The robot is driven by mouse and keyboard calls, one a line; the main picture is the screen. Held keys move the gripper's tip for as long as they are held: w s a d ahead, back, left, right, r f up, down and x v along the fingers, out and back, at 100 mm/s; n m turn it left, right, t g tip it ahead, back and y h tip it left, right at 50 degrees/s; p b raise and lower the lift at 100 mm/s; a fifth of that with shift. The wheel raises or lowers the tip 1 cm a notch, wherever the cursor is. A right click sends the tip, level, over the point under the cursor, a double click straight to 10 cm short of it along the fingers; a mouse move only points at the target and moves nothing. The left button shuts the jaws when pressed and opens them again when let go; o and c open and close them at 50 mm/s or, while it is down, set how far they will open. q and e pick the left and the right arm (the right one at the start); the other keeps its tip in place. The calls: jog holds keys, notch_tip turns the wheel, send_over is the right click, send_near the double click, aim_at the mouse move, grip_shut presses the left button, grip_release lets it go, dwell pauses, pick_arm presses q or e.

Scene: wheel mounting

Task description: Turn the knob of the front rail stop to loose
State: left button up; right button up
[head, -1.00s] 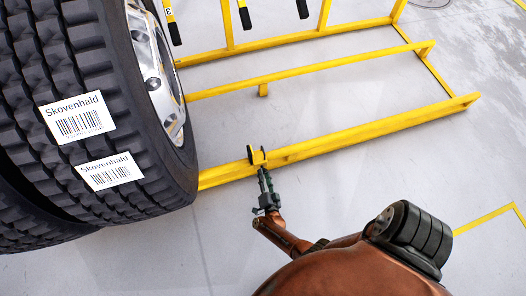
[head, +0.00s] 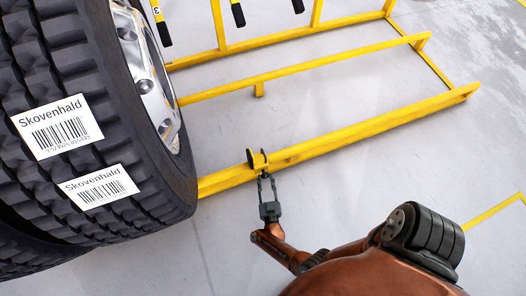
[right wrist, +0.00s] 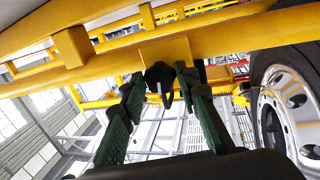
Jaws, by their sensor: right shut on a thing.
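The front rail stop (head: 258,158) is a small yellow bracket with dark parts on the near yellow rail, just right of the big tyre. Its dark knob (right wrist: 158,82) shows in the right wrist view, below a yellow plate and with a pointed tab hanging down. My right gripper (head: 265,180) reaches the stop from the near side. In the right wrist view the green fingers of my right gripper (right wrist: 159,80) stand on both sides of the knob and are shut on it. In the head view the gripper tips largely hide the knob. My left gripper is not in view.
A large truck wheel with black tyre (head: 95,110) and silver rim (head: 150,80) stands close left of the stop. The yellow rail (head: 370,132) runs on to the right. Grey floor (head: 340,185) is open around my right arm.

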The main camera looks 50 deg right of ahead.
jog(key=shift+s+d+f+n, duration=0.1)
jog(key=shift+d+n, duration=0.05)
jog(key=shift+n, duration=0.35)
jog(key=o, duration=1.2)
jog(key=shift+c, duration=0.2)
